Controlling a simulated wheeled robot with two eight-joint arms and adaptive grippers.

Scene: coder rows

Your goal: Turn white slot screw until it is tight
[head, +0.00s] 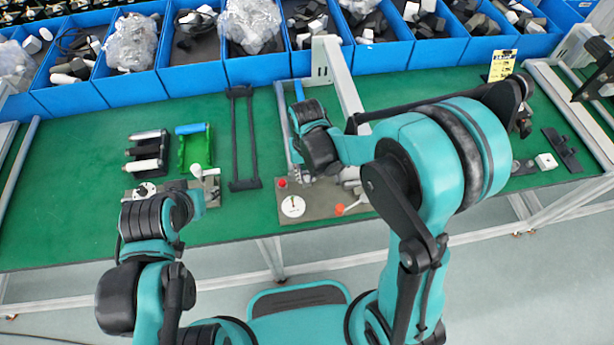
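A white round disc (293,206), with a small dark mark at its middle, lies at the front left of a grey-brown board (322,208) on the green table. I take it for the white slot screw; its slot is too small to make out. My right gripper (304,175) hangs over the back of this board, behind the disc and apart from it in the picture. My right wrist partly covers it, and I cannot tell its finger opening. My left arm ends by another board (210,185) at left; its gripper (198,190) is not clear.
A red button (282,183) and a red-and-white part (344,208) are on the same board. A black frame (243,138), a green holder (196,148) and dark-and-white parts (147,153) lie to the left. Blue bins (192,82) line the back. Open green table shows at far left.

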